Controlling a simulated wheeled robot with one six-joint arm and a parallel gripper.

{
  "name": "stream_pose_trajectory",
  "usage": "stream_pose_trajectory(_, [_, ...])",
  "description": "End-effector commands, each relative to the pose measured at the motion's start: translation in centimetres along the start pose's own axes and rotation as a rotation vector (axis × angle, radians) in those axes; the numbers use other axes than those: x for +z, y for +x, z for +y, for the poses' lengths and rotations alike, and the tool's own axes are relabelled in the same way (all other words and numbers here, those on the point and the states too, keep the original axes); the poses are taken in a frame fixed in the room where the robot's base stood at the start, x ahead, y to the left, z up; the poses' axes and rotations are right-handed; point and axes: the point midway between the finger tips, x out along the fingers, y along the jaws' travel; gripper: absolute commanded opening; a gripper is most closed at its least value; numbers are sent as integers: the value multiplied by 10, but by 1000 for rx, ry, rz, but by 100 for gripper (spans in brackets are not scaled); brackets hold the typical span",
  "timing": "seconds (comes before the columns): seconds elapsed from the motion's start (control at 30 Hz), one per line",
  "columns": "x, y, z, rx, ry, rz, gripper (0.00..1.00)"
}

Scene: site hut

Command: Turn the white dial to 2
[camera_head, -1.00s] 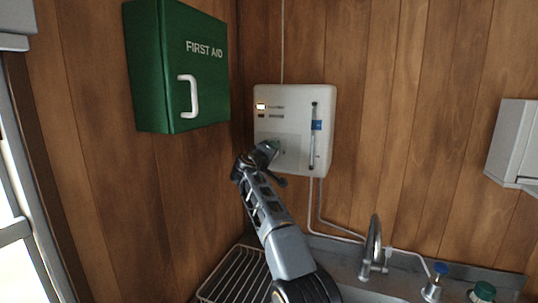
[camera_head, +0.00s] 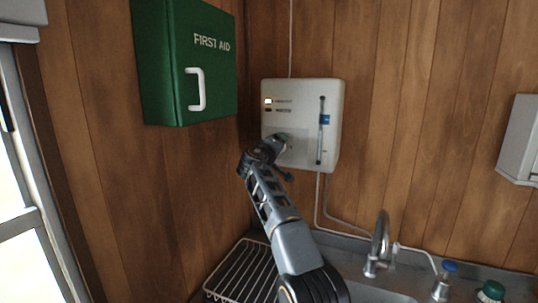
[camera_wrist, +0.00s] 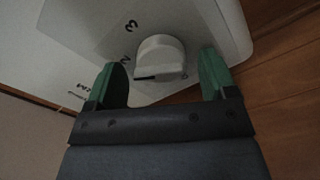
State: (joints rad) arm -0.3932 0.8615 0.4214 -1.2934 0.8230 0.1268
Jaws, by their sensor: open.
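A white dial (camera_wrist: 162,56) sits on the pale front of a wall unit (camera_head: 302,95). In the wrist view a dark mark is at the dial's lower left, pointing left, a little below the printed 2. A 3 is printed farther up. My gripper (camera_wrist: 160,62) has green fingers, open, one on each side of the dial with a gap to each. I cannot tell how deep the fingers reach around it. In the head view my gripper (camera_head: 272,146) is at the unit's lower left and hides the dial.
A green first aid cabinet (camera_head: 165,70) hangs at the left. A blue-marked slider or gauge (camera_head: 323,130) is on the unit's right side. Below are a wire rack (camera_head: 243,268), a tap (camera_head: 379,245) and a sink. Pipes run down from the unit.

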Motion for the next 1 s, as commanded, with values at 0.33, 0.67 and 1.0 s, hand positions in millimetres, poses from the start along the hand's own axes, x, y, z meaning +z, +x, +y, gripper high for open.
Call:
stream_pose_trajectory(0.33, [4, -52, -7, 0, 2, 4, 78])
stream_pose_trajectory(0.67, [2, -112, -4, -1, 1, 3, 78])
stream_pose_trajectory(1.0, [0, -133, -1, 1, 0, 1, 78])
